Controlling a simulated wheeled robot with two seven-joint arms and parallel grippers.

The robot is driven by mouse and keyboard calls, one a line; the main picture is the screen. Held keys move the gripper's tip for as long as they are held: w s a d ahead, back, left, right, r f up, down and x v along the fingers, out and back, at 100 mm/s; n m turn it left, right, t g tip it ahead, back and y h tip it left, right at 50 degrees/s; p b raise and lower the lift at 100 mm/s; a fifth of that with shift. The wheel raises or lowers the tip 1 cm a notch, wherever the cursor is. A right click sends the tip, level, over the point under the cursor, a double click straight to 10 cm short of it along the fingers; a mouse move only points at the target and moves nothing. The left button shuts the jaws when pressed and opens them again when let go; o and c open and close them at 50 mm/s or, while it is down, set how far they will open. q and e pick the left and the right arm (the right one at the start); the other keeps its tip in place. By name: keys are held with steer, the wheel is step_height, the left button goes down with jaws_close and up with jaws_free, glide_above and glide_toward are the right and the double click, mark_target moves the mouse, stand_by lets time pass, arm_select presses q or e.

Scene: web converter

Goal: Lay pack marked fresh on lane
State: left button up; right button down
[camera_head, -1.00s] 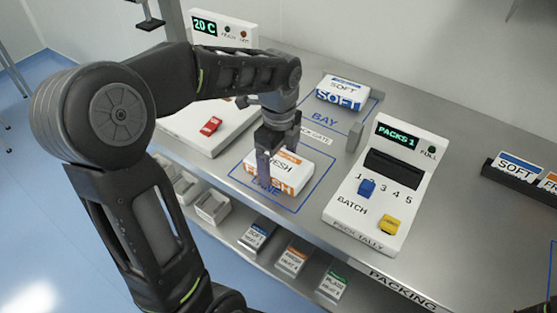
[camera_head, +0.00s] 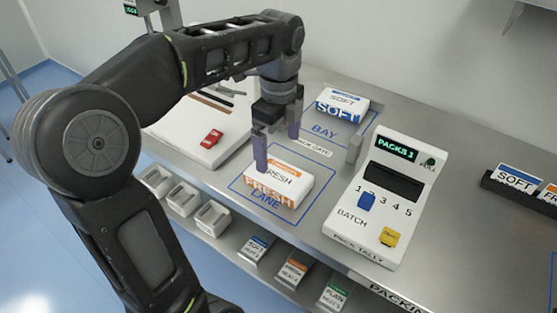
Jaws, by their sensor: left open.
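The white pack marked FRESH (camera_head: 291,181), with an orange band, lies flat inside the blue outline of the lane (camera_head: 236,186) on the steel bench. My left gripper (camera_head: 276,150) is above the pack's back left side. Its two fingers are spread and hold nothing. The near finger hides a little of the pack's left end. My right gripper does not show.
A white pack marked SOFT (camera_head: 343,103) lies in the bay behind. The pack tally box (camera_head: 365,223) stands right of the lane, reading PACKS 1. A white panel with a red switch (camera_head: 211,139) is on the left. A dark rack (camera_head: 516,193) stands at far right.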

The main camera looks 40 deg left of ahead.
arm_select(q)
step_height(320, 180, up, 3)
steer(key=shift+f+p, duration=0.15)
steer(key=shift+p, duration=0.35)
stand_by(0.5)
